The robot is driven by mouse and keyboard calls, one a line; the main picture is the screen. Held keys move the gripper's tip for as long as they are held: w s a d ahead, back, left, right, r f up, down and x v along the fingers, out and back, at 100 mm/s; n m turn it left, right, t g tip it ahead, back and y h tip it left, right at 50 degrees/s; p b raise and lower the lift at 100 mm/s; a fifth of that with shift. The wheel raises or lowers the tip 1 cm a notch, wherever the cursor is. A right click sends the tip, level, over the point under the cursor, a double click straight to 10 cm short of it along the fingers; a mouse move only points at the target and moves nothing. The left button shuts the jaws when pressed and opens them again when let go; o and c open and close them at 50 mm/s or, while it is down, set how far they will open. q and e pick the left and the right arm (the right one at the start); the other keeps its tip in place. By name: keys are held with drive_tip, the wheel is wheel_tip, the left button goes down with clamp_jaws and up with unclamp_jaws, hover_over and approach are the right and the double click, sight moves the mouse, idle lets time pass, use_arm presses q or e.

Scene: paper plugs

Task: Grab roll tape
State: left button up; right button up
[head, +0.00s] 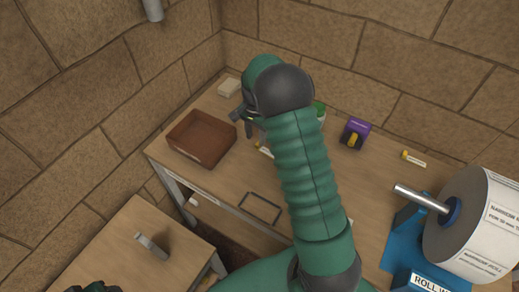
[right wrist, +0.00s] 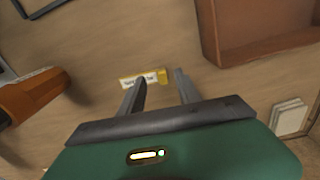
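A small yellow piece with a white printed label (head: 263,149) lies on the wooden table, just left of my right forearm; I cannot read its print for sure. In the right wrist view this labelled piece (right wrist: 143,78) lies ahead of the fingertips, partly behind the left finger. A similar yellow-and-white piece (head: 412,158) lies further right on the table. My right gripper (head: 251,128) is open, empty and pointing down above the table; its parted fingers also show in the right wrist view (right wrist: 160,85). A dark green part at the bottom left may be my left gripper (head: 95,287), mostly cut off.
A brown tray (head: 203,140) stands left of the right gripper. A purple-and-yellow object (head: 355,134) stands right of my arm. A large paper roll (head: 472,222) sits on a blue stand (head: 402,255). An orange object (right wrist: 32,92) and a pale block (right wrist: 287,116) flank the gripper.

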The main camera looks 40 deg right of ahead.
sight(257, 144)
drive_tip(key=f, duration=0.1)
drive_tip(key=d+f, duration=0.1)
drive_tip(key=f, duration=0.1)
drive_tip(key=d+f, duration=0.1)
drive_tip(key=f, duration=0.1)
drive_tip(key=shift+w+d+f, duration=0.2)
drive_tip(key=shift+w+d, duration=0.05)
drive_tip(key=shift+w, duration=0.05)
drive_tip(key=shift+d+f, duration=0.15)
drive_tip(key=shift+d, duration=0.05)
drive_tip(key=shift+s+a, duration=0.1)
drive_tip(key=shift+a, duration=0.1)
drive_tip(key=shift+a+r, duration=0.25)
drive_tip(key=shift+a, duration=0.05)
drive_tip(key=shift+c, duration=0.7)
drive_tip(key=shift+a+r, duration=0.1)
drive_tip(key=shift+a, duration=0.25)
drive_tip(key=c, duration=0.5)
drive_tip(key=shift+c, duration=1)
use_arm(q)
drive_tip(key=shift+d+r, duration=0.15)
drive_tip(key=shift+d, duration=0.7)
use_arm(e)
drive_tip(key=shift+d, duration=0.35)
clamp_jaws()
